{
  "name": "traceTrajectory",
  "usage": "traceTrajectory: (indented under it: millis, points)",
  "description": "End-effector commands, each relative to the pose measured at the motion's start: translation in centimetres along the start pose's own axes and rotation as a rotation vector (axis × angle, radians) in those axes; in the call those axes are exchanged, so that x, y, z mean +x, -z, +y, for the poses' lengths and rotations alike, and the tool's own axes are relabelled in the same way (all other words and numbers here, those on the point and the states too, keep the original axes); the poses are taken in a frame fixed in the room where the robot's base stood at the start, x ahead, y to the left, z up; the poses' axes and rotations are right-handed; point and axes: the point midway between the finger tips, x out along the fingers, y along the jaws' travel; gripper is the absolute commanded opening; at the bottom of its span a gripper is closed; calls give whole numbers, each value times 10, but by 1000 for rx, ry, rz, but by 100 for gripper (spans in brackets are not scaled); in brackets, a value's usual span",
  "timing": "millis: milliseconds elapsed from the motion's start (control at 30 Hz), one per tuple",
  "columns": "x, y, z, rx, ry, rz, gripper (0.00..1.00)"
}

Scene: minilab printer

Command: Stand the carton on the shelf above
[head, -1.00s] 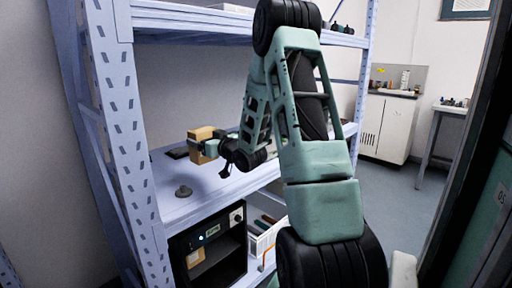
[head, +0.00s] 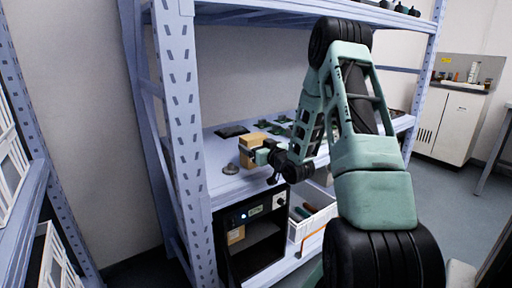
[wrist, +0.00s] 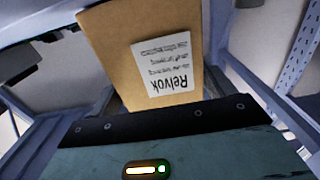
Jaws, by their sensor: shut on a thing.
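The carton (head: 248,143) is a brown box with a white label reading "Relvok". My gripper (head: 260,156) is shut on it, over the middle shelf board (head: 214,190) of the blue rack. In the wrist view the carton (wrist: 115,45) rises beyond the dark gripper edge (wrist: 165,122), its label upside down in the picture. The carton looks roughly upright in the head view. I cannot tell whether its bottom touches the board; the gripper hides part of it.
A dark flat item (head: 232,131) and green pieces (head: 284,119) lie behind. Below stand a black machine (head: 252,245) and a white crate (head: 318,222). A rack post (head: 186,130) stands left.

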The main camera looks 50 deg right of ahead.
Motion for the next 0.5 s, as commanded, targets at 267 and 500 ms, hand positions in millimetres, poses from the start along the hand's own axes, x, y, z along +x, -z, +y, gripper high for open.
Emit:
traceTrajectory:
  millis: [267, 500]
  points:
    - [0, -2, 0, 0, 0, -1, 100]
    - [0, -1, 0, 1, 0, -1, 100]
